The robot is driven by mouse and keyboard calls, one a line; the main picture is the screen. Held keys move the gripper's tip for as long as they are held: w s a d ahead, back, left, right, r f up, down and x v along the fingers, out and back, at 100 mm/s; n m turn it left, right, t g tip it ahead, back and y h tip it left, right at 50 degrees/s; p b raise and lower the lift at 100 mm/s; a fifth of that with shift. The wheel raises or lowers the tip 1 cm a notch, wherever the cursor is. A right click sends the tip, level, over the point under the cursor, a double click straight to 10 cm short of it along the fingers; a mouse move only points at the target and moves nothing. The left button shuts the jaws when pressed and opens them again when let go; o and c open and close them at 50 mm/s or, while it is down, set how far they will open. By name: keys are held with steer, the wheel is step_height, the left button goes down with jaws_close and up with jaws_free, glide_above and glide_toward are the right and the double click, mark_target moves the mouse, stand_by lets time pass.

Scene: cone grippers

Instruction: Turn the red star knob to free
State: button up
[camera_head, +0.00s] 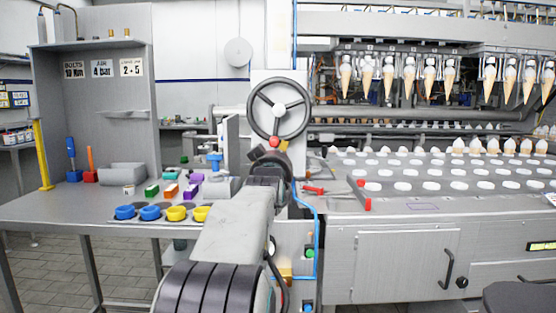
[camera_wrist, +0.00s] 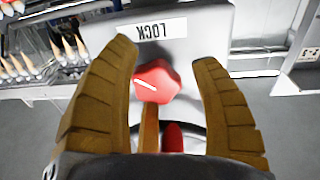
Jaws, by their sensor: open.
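The red star knob (camera_wrist: 157,82) sits on a light grey plate in the wrist view, with a white line on its face pointing to the upper left. A LOCK label (camera_wrist: 161,29), upside down in this view, is on the plate beyond it. My gripper (camera_wrist: 163,56) is open, its brown ribbed fingers on either side of the knob with gaps on both sides. The FREE mark is not visible. In the head view a small red part (camera_head: 274,142) shows just above my gripper (camera_head: 270,153), below the handwheel; my arm hides what lies behind.
A grey handwheel (camera_head: 306,107) stands above my gripper. To the right is a cone machine with a tray (camera_head: 440,172) and hanging cones. To the left, a bench (camera_head: 60,207) holds coloured parts. A red piece (camera_wrist: 173,138) shows between the finger bases.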

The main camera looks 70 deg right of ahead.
steer(key=shift+s+a+r, duration=0.1)
steer(key=shift+a+r, duration=0.15)
steer(key=shift+r, duration=0.1)
steer(key=v, duration=0.7)
steer(key=shift+a+f, duration=0.3)
